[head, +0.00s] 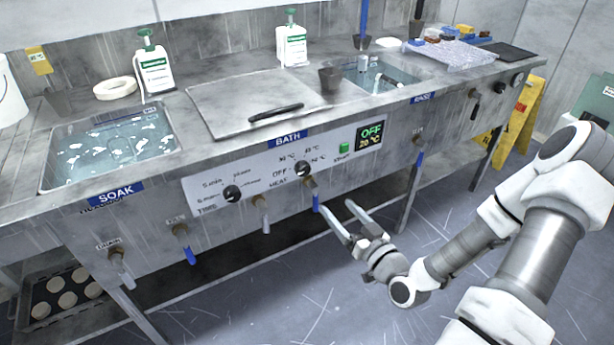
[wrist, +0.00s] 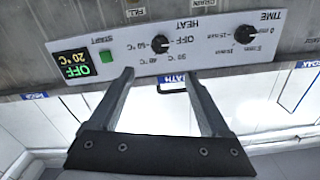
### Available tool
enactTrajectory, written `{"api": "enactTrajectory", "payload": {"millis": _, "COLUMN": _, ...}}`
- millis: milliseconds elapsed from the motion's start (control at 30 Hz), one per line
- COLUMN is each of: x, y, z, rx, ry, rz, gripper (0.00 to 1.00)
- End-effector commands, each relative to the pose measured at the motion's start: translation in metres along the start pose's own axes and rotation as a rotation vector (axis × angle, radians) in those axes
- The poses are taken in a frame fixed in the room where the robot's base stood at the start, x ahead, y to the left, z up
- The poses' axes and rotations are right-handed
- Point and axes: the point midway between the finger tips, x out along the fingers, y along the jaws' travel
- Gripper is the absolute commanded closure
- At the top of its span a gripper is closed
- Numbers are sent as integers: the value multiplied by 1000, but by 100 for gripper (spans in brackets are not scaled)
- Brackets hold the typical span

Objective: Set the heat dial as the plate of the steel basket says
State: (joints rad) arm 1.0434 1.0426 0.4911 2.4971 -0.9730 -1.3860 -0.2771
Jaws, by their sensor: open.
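The heat dial (head: 302,168) is a black knob on the white BATH panel (head: 210,190), with OFF and °C marks around it. It also shows upside down in the wrist view (wrist: 160,44); I cannot tell its pointer's setting for sure. The display (head: 369,134) reads OFF and 20 °C. My gripper (head: 338,208) is open and empty, in front of and below the panel. In the wrist view its fingers (wrist: 160,76) stand apart below the heat dial, not touching it. I cannot make out a steel basket or its plate in either view.
The time dial (head: 232,193) is left of the heat dial; the green START button (head: 344,148) is right. A lid with a black handle (head: 276,113) lies on the bench between the SOAK basin (head: 165,150) and RINSE basin.

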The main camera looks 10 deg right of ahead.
Motion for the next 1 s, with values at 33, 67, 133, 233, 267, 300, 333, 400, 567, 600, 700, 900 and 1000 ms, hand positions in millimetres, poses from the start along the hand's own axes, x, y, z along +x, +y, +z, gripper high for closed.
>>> {"api": "enactTrajectory", "payload": {"millis": 33, "x": 9, "y": -1, "z": 0, "rx": -3, "ry": 1, "rz": -4, "gripper": 19}}
{"api": "enactTrajectory", "payload": {"millis": 67, "x": 15, "y": -1, "z": 0, "rx": -3, "ry": 1, "rz": -5, "gripper": 19}}
{"api": "enactTrajectory", "payload": {"millis": 133, "x": 29, "y": -1, "z": 1, "rx": -5, "ry": 1, "rz": -4, "gripper": 19}}
{"api": "enactTrajectory", "payload": {"millis": 233, "x": 52, "y": -1, "z": 1, "rx": -3, "ry": 1, "rz": -4, "gripper": 19}}
{"api": "enactTrajectory", "payload": {"millis": 267, "x": 58, "y": -1, "z": 2, "rx": -3, "ry": 0, "rz": -4, "gripper": 19}}
{"api": "enactTrajectory", "payload": {"millis": 300, "x": 67, "y": -1, "z": 1, "rx": -3, "ry": 0, "rz": -4, "gripper": 19}}
{"api": "enactTrajectory", "payload": {"millis": 333, "x": 74, "y": -1, "z": 1, "rx": -3, "ry": 0, "rz": -3, "gripper": 19}}
{"api": "enactTrajectory", "payload": {"millis": 400, "x": 89, "y": 0, "z": 2, "rx": -4, "ry": 0, "rz": -3, "gripper": 19}}
{"api": "enactTrajectory", "payload": {"millis": 567, "x": 122, "y": 0, "z": 2, "rx": -4, "ry": 0, "rz": -2, "gripper": 19}}
{"api": "enactTrajectory", "payload": {"millis": 600, "x": 129, "y": 0, "z": 2, "rx": -3, "ry": -1, "rz": -2, "gripper": 19}}
{"api": "enactTrajectory", "payload": {"millis": 700, "x": 144, "y": 0, "z": 2, "rx": -3, "ry": -1, "rz": -1, "gripper": 19}}
{"api": "enactTrajectory", "payload": {"millis": 900, "x": 159, "y": -1, "z": 1, "rx": -1, "ry": -3, "rz": -2, "gripper": 19}}
{"api": "enactTrajectory", "payload": {"millis": 1000, "x": 161, "y": 0, "z": 1, "rx": -1, "ry": -4, "rz": -1, "gripper": 19}}
